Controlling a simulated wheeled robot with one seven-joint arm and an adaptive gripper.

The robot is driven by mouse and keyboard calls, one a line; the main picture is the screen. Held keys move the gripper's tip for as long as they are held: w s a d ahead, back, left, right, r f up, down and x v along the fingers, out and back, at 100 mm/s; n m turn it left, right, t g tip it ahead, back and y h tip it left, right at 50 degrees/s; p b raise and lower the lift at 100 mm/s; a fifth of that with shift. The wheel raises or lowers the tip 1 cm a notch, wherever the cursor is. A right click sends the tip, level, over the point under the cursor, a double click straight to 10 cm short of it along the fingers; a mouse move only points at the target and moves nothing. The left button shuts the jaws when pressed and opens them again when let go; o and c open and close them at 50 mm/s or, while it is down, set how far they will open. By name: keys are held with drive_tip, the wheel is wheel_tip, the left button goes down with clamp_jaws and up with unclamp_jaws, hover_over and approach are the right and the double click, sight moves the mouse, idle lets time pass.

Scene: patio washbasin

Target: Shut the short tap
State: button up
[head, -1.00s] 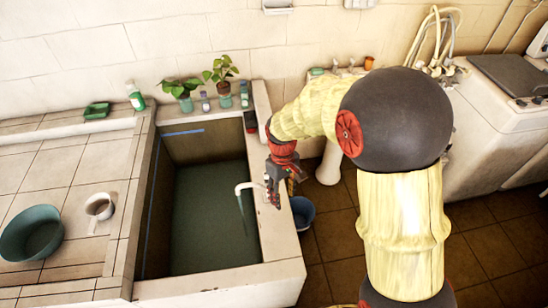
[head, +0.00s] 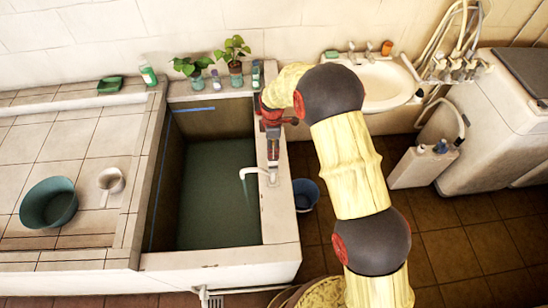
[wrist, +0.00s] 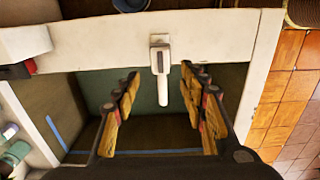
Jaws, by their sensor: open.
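A short white tap (head: 256,173) stands on the right rim of the water tank, its curved spout reaching left over the tank. A thin pale streak, which looks like running water, hangs below the spout. My gripper (head: 271,158) points down over the rim, just behind the tap in the head view. In the wrist view the tap (wrist: 161,58) shows its base on the rim and its spout between the fingers. My gripper (wrist: 160,76) is open and empty, one finger on either side of the spout. I cannot tell whether a finger touches it.
The tank (head: 283,215) has a broad pale rim. Potted plants (head: 236,72) and small bottles stand on its back ledge. A blue bucket (head: 306,192) is on the floor to the right. A washbasin (head: 385,88) is behind my arm.

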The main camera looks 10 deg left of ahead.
sight(273, 163)
drive_tip(key=shift+f+p, duration=0.35)
drive_tip(key=shift+f, duration=3.55)
drive_tip(key=shift+c, duration=1.3)
drive_tip(key=c, duration=0.7)
clamp_jaws()
